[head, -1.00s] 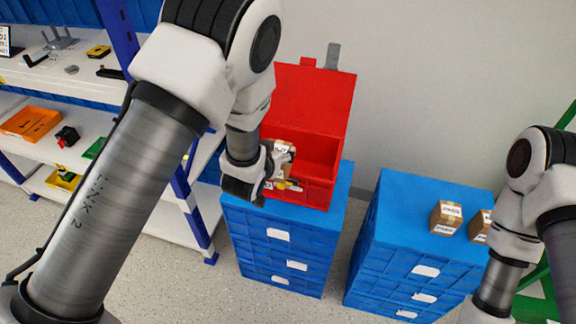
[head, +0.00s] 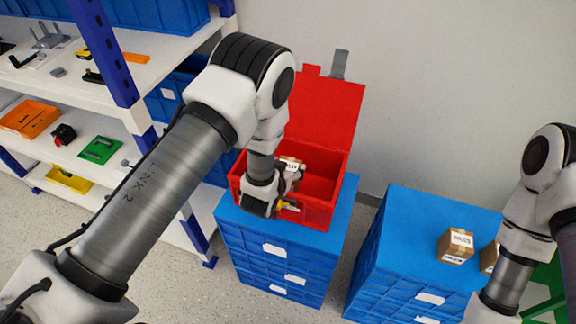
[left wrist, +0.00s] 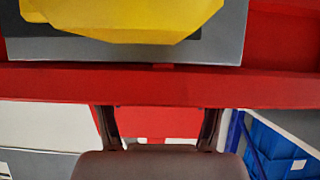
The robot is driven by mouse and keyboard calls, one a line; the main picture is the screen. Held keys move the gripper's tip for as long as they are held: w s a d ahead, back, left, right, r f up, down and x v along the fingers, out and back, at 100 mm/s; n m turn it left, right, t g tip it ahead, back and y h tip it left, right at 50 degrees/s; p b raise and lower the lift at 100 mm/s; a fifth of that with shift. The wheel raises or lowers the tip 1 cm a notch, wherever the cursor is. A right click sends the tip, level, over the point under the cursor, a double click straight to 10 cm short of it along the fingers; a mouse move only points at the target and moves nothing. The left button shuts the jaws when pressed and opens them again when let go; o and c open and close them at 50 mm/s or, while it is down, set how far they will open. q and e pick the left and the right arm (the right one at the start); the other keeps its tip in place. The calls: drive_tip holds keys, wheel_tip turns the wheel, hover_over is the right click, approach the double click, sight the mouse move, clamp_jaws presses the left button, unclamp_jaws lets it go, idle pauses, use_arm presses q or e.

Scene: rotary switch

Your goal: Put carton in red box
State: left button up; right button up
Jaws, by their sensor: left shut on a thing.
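The red box (head: 318,214) stands open on a blue drawer cabinet, its lid (head: 330,115) raised at the back. The gripper and wrist partly hide the carton and the box's left front. Whether the carton touches the box inside cannot be told. The left wrist view shows the box's red wall (left wrist: 160,86) and a yellow part (left wrist: 125,15) on grey. My right gripper is out of view.
Another carton (head: 456,246) stands on the right blue cabinet (head: 400,225), with one more (head: 489,257) partly behind my right arm. A shelf (head: 130,75) with bins and tools stands at the left. The right half of the red box looks empty.

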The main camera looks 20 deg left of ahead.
use_arm(q)
drive_tip(key=shift+s+r, duration=0.15)
drive_tip(key=shift+f+b, duration=0.5)
drive_tip(key=shift+f, duration=0.15)
drive_tip(key=o, duration=1.3)
drive_tip(key=shift+r, duration=0.2)
drive_tip(key=shift+r+p, duration=0.5)
drive_tip(key=shift+p, duration=0.1)
drive_tip(key=b+v, duration=0.1)
drive_tip(key=v, duration=1.1)
drive_tip(key=shift+b, duration=0.4)
drive_tip(key=s+a+f+g, duration=0.3)
drive_tip(key=s+f+g, duration=0.3)
drive_tip(key=s, duration=0.6)
drive_tip(key=s+a+f+g, duration=0.4)
drive_tip(key=s+f+g, duration=0.2)
drive_tip(key=s+f, duration=0.5)
drive_tip(key=shift+s+f+n, duration=0.3)
drive_tip(key=shift+s+n, duration=0.1)
drive_tip(key=shift+s, duration=0.5)
